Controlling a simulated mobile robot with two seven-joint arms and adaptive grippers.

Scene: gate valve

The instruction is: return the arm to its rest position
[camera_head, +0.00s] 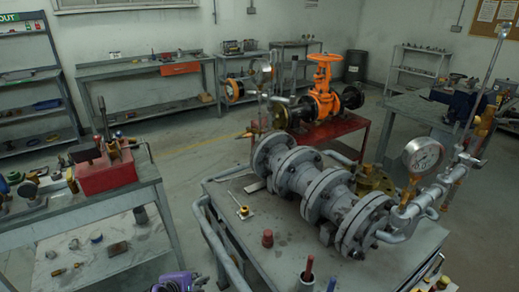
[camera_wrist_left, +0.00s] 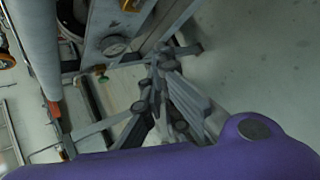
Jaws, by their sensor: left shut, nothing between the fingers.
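My left gripper (camera_wrist_left: 157,75) shows in the left wrist view as grey linked fingers, shut with nothing between them. It hangs over the floor near table legs and touches nothing that I can make out. A purple part of my left arm fills the bottom of that view and also shows at the bottom edge of the head view; the fingers cannot be made out there. The orange gate valve (camera_head: 323,95) with its handwheel stands on a red table (camera_head: 338,132) in the head view, well away from the arm. My right gripper is not in view.
A grey table (camera_head: 285,258) with flanged pipework (camera_head: 315,190) and a pressure gauge (camera_head: 423,154) stands at front right. Shelves line the back wall.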

